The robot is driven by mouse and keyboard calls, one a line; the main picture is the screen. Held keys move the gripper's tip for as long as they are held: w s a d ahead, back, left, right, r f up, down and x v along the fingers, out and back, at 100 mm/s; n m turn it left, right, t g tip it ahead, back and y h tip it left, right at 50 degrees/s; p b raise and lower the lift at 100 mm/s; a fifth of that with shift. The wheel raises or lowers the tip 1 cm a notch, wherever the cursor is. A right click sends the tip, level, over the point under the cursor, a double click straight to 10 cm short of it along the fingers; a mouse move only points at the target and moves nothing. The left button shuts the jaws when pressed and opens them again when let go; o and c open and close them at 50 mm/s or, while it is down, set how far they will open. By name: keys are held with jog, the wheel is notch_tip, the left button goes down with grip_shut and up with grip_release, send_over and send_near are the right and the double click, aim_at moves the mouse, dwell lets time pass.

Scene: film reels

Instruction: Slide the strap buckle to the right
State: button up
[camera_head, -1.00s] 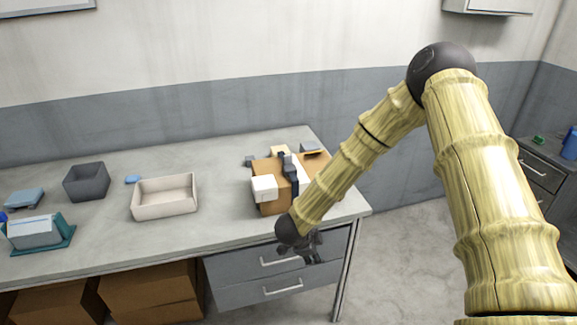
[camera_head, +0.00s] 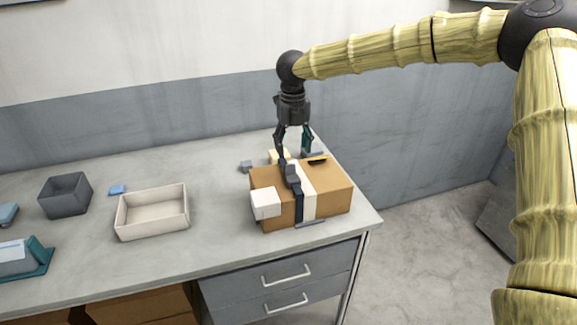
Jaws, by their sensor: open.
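A brown box (camera_head: 335,188) lies near the right end of the grey table. A dark strap (camera_head: 299,209) runs over its top and down its front, with a white band (camera_head: 308,204) just right of it. The dark grey buckle (camera_head: 291,175) sits on the strap on the box top. My gripper (camera_head: 295,154) points down with its fingers apart, above the back part of the box. Its left finger ends close behind the buckle; I cannot tell whether they touch. No object shows between the fingers.
A white block (camera_head: 264,204) is at the box's left front. A black-and-orange item (camera_head: 318,160) lies at its back right. A cream tray (camera_head: 128,224), a dark bin (camera_head: 49,205) and a teal holder (camera_head: 43,257) stand left.

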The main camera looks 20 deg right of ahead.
aim_at(293, 176)
jog(key=f+p, duration=0.1)
jog(key=f, duration=0.2)
jog(key=f+p, duration=0.1)
jog(key=f, duration=0.5)
jog(key=shift+s+a+p, duration=0.1)
jog(key=shift+s+p, duration=0.2)
jog(key=shift+p, duration=0.1)
jog(key=shift+w+f, duration=0.1)
jog(key=shift+f, duration=0.5)
